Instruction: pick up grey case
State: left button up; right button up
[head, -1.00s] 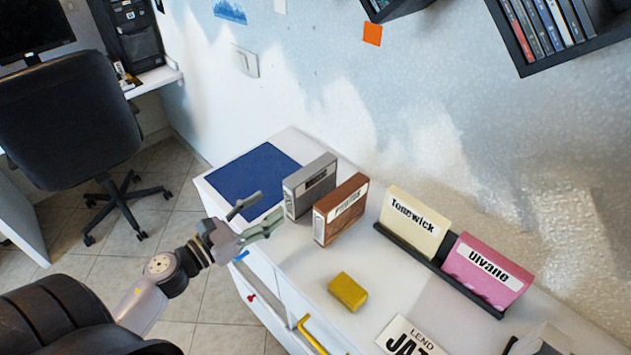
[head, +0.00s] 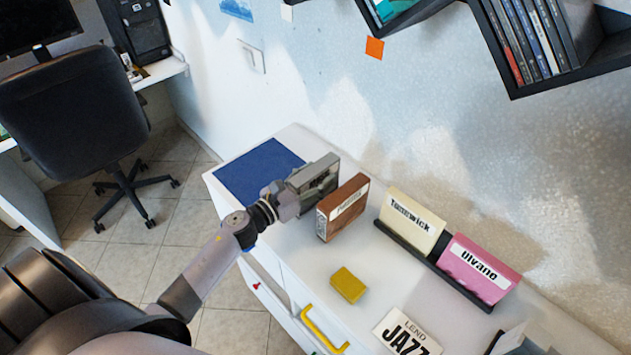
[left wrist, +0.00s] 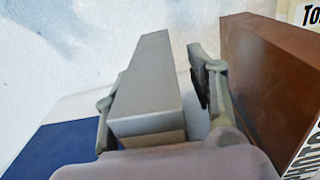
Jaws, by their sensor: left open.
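The grey case (head: 326,164) stands upright on the white cabinet top, beside the blue mat. In the left wrist view the grey case (left wrist: 150,92) stands between the two fingers of my left gripper (left wrist: 156,88). The left finger is close along its left side. A gap shows between the case and the right finger. In the head view my left gripper (head: 312,184) is at the near face of the case and covers part of it. The gripper is open. My right gripper is not in view.
A brown case (head: 343,208) stands just right of the grey one, close to my right finger (left wrist: 212,85). A blue mat (head: 258,170) lies left. A yellow block (head: 348,285), a Jazz card (head: 408,333) and a black rack (head: 405,244) with cream and pink cases are further right.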

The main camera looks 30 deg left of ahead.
pick_arm(q)
jog(key=shift+c, duration=0.2)
grip_shut()
dwell(0.6)
